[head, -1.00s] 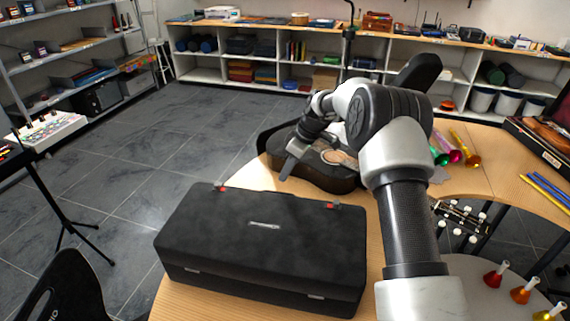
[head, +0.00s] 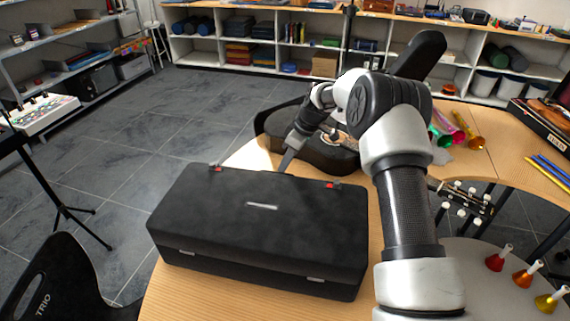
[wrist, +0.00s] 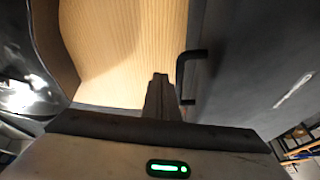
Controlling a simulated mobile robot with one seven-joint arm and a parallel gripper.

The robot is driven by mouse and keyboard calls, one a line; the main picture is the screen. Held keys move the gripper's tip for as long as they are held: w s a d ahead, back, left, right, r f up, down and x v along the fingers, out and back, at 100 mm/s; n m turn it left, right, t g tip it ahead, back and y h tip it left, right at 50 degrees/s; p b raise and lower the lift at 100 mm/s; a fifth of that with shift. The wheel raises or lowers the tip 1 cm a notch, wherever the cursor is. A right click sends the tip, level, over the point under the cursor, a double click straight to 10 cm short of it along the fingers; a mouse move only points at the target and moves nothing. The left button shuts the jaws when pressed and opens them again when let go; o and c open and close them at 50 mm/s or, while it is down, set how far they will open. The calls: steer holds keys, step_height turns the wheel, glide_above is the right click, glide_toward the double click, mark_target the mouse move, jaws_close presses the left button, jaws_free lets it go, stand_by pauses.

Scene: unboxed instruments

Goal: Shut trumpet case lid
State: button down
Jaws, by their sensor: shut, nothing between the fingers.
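The black trumpet case (head: 262,235) lies on the wooden table with its lid down flat, as far as the head view shows. A silver plate marks the lid top, and two red-marked fittings sit along its far edge. My gripper (head: 285,164) is just beyond the far edge of the case, fingers pointing down and together, holding nothing. In the wrist view my closed fingers (wrist: 160,82) are over bare wood, beside the dark case (wrist: 245,70) and a black handle-like bracket (wrist: 186,75). I cannot tell whether the fingers touch the case.
Coloured horns (head: 458,130) and handbells (head: 522,275) are at the right. A black chair (head: 62,280) stands at the left front. A narrow strip of table (head: 215,296) is bare before the case.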

steer(key=v, duration=1.7)
steer(key=s+r+m+h+p, duration=0.2)
steer(key=s+r+p, duration=0.1)
steer(key=s+r, duration=0.55)
steer(key=s+d+r+m+t+h+p, duration=0.15)
steer(key=s+r+m, duration=0.25)
steer(key=s+r, duration=0.6)
steer(key=s+d+m+t+p, duration=0.1)
steer(key=s+d+m+p, duration=0.1)
steer(key=s, duration=0.8)
steer(key=s+d+m+t+p, duration=0.2)
steer(key=s+d+m, duration=0.1)
steer(key=s, duration=0.8)
steer(key=shift+m+h, duration=0.45)
steer(key=shift+m, duration=0.45)
